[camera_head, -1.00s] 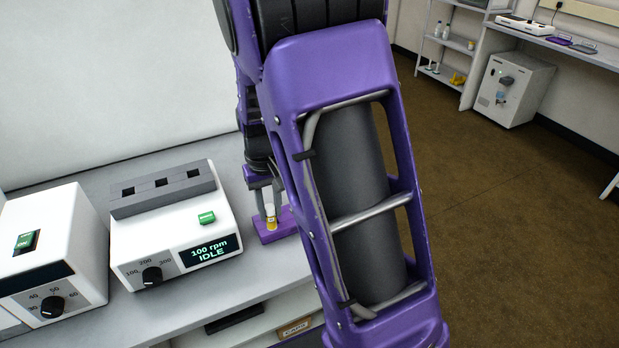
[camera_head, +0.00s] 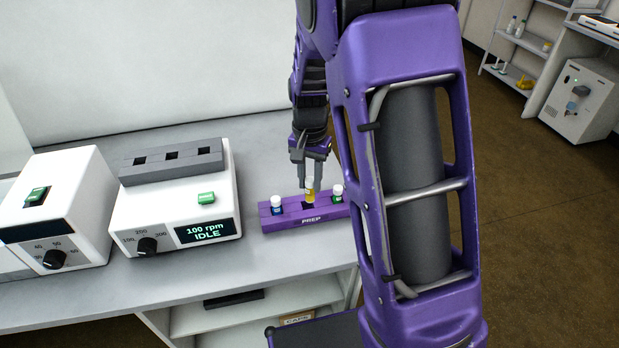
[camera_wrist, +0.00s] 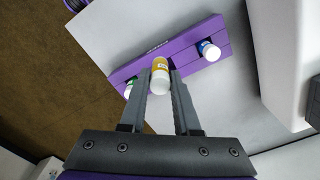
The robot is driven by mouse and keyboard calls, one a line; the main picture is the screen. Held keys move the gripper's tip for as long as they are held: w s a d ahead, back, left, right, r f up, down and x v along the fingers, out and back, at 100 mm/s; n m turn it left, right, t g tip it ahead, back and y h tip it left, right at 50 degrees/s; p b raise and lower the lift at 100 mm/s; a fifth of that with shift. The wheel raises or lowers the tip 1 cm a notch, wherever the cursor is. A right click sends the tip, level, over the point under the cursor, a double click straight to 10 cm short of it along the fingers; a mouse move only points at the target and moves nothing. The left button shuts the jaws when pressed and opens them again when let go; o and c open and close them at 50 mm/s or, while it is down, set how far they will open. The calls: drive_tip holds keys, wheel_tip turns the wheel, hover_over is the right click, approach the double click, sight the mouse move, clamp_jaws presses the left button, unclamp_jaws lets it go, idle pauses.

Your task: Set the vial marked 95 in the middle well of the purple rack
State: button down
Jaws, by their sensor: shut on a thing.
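The purple rack (camera_head: 289,222) marked PREP lies on the bench to the right of the shaker. My gripper (camera_head: 311,180) is shut on a vial with a yellow body and white cap (camera_head: 310,194), held upright above the rack's middle well. A blue vial (camera_head: 276,205) stands in the left well and a green vial (camera_head: 337,193) in the right well. In the wrist view the yellow vial (camera_wrist: 160,76) sits between the fingertips, in front of the rack (camera_wrist: 217,33). The number on its label is too small to read, and the vial partly hides the middle well.
A white shaker (camera_head: 176,212) reading 100 rpm IDLE, with a grey block (camera_head: 172,165) on top, stands left of the rack. A white dial instrument (camera_head: 55,210) is at the far left. Bare bench (camera_head: 262,165) lies behind the rack.

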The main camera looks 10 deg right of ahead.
sight(307, 193)
drive_tip(key=m, duration=0.1)
drive_tip(key=w+m, duration=0.1)
drive_tip(key=f+m, duration=0.1)
drive_tip(key=m, duration=0.1)
drive_tip(key=shift+w+d+b, duration=0.1)
drive_tip(key=shift+w+b, duration=0.15)
drive_tip(key=shift+b, duration=0.1)
drive_tip(key=shift+w+f+m+b, duration=0.25)
drive_tip(key=shift+f+m+b, duration=0.55)
drive_tip(key=shift+f, duration=0.2)
drive_tip(key=shift+w+f+m+b, duration=0.2)
drive_tip(key=shift+f+m+b, duration=0.55)
drive_tip(key=shift+f, duration=0.3)
drive_tip(key=shift+w+f+m+b, duration=0.25)
drive_tip(key=shift+f+m+b, duration=0.45)
drive_tip(key=shift+f+m, duration=0.25)
drive_tip(key=shift+f, duration=0.25)
drive_tip(key=shift+c, duration=0.8)
unclamp_jaws()
drive_tip(key=shift+r, duration=0.1)
drive_tip(key=shift+r+p, duration=2.65)
drive_tip(key=shift+r, duration=0.25)
drive_tip(key=shift+w+r, duration=0.1)
